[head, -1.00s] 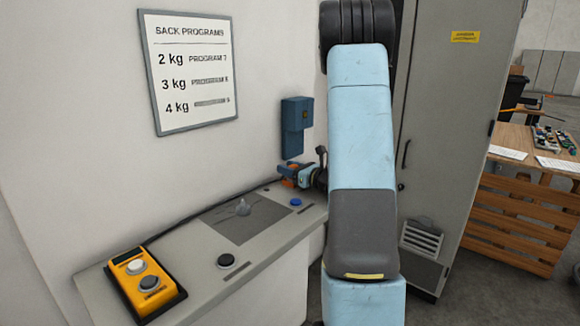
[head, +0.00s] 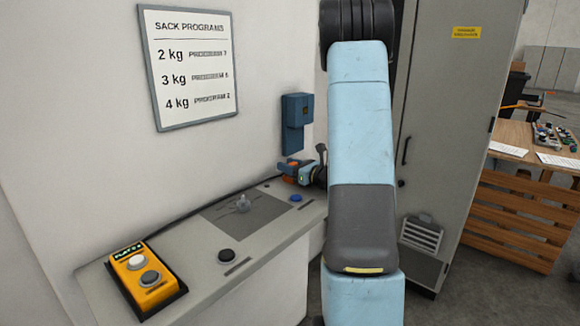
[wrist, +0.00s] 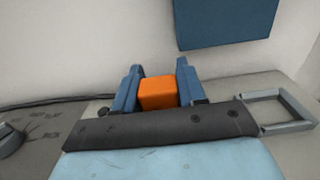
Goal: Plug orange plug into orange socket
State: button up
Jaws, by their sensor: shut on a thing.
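My gripper (wrist: 158,93) is shut on the orange plug (wrist: 158,93), a block with rounded edges held between the two blue fingers in the wrist view. In the head view the gripper (head: 288,171) shows small at the far end of the console, and a bit of the orange plug (head: 291,180) shows beside it. A blue wall box (head: 297,124) is above the gripper on the wall. Its lower part also shows in the wrist view (wrist: 226,22), ahead and to the right of the plug, apart from it. I cannot make out the orange socket's opening.
The grey console (head: 279,225) runs along the wall with a blue button (head: 295,198), a black button (head: 226,256), a joystick (head: 243,203) and a yellow control box (head: 146,275). A grey cabinet (head: 440,130) stands at the right. A square grey frame (wrist: 283,112) lies right of the gripper.

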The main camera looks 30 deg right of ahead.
jog(key=o, duration=1.2)
jog(key=shift+c, duration=0.2)
jog(key=v, duration=1.3)
jog(key=shift+s+f, duration=0.1)
jog(key=shift+s, duration=0.3)
jog(key=a+r+n+g+y, duration=0.1)
jog(key=a+n, duration=0.1)
jog(key=a, duration=0.2)
jog(key=s+a+r+n+g+y, duration=0.1)
jog(key=a+r+n+g+y, duration=0.1)
jog(key=a+n, duration=0.1)
jog(key=a+r+n+g+y, duration=0.1)
jog(key=a+n+g+y, duration=0.1)
jog(key=a, duration=0.4)
jog(key=shift+s+r+n, duration=0.2)
jog(key=shift+r+n, duration=0.1)
jog(key=shift+r, duration=0.05)
jog(key=s+a+r+n+g, duration=0.2)
jog(key=s+a+n+g, duration=0.65)
jog(key=a, duration=0.35)
jog(key=s+r+n+t+h, duration=0.2)
jog(key=s+r+n+h, duration=0.4)
jog(key=s+n+h, duration=0.5)
jog(key=n, duration=0.5)
jog(key=shift+r, duration=0.2)
